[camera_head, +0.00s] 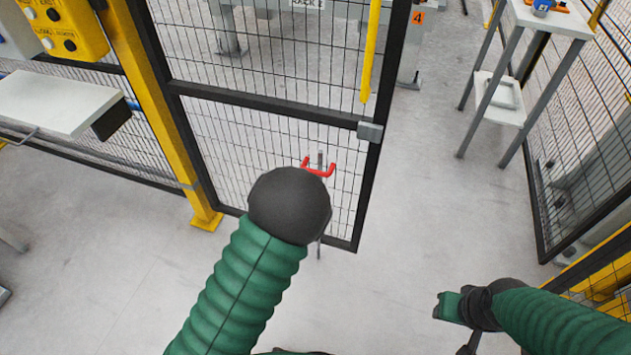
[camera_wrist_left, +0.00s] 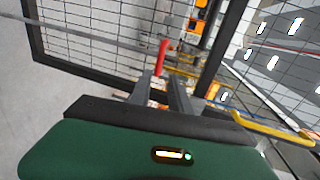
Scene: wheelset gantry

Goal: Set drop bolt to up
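The drop bolt is a thin grey rod with a red handle (camera_head: 318,170) on the lower part of the mesh gate (camera_head: 278,121). The rod's lower end (camera_head: 319,250) shows below the gate's bottom rail, near the floor. My left wrist hides the rod's middle and my left gripper in the head view. In the left wrist view, my left gripper (camera_wrist_left: 161,84) looks open, with a gap between its grey fingers. The red handle (camera_wrist_left: 161,57) stands just beyond the fingertips; contact cannot be told. My right gripper (camera_head: 446,306) is at the lower right, away from the gate, its opening unclear.
A yellow post (camera_head: 150,100) stands left of the gate, with a grey shelf (camera_head: 55,102) beside it. A grey latch block (camera_head: 370,131) sits on the gate's right edge. A white side table (camera_head: 550,22) stands at the back right. Floor right of the gate is clear.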

